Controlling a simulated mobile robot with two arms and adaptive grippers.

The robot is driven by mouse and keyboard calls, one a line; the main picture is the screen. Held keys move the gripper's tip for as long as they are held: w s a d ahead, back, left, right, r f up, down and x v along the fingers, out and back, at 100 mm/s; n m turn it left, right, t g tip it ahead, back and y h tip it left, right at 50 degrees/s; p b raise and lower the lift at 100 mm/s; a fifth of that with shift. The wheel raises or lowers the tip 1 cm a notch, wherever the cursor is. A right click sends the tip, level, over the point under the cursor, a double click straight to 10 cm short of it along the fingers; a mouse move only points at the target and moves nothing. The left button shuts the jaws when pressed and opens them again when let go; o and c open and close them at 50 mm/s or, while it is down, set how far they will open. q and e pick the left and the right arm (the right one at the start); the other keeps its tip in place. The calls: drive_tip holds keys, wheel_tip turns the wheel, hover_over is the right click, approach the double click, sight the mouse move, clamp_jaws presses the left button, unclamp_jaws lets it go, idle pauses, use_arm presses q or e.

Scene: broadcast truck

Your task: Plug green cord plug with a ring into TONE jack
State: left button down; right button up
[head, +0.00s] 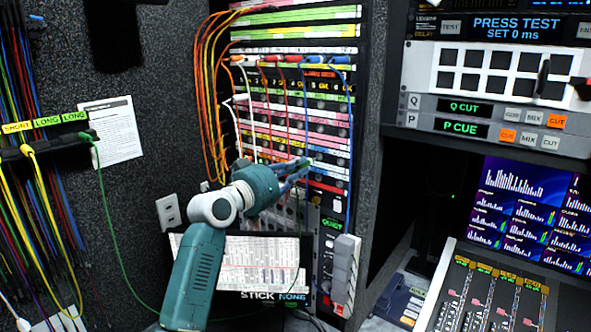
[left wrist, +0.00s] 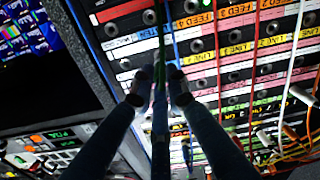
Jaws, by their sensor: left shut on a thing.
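My left gripper (head: 304,165) reaches from the front to the face of the patch bay (head: 342,170) and is shut. In the left wrist view its fingertips (left wrist: 158,88) close around a slim dark plug with green on it (left wrist: 159,72), close in front of the jack rows. The fingers hide most of the plug, and I cannot see whether its tip is in a jack. The green cord (head: 112,225) hangs from the cord rack at left and runs down behind my arm. I cannot read a TONE label in either view. My right gripper is not in view.
Orange, white, red and blue cords (head: 206,90) are plugged in the upper rows and hang across the bay. A blue cord (head: 349,150) runs close to the right of my gripper. The cord rack (head: 45,148) is at left, a console (head: 490,297) at lower right.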

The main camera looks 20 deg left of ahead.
use_arm(q)
drive_tip(key=shift+w+d, duration=0.25)
drive_tip(key=shift+w, duration=0.4)
drive_tip(key=shift+x, duration=1.1)
drive_tip(key=c, duration=1.6)
unclamp_jaws()
drive_tip(key=shift+c, duration=0.2)
drive_tip(key=v, duration=1.2)
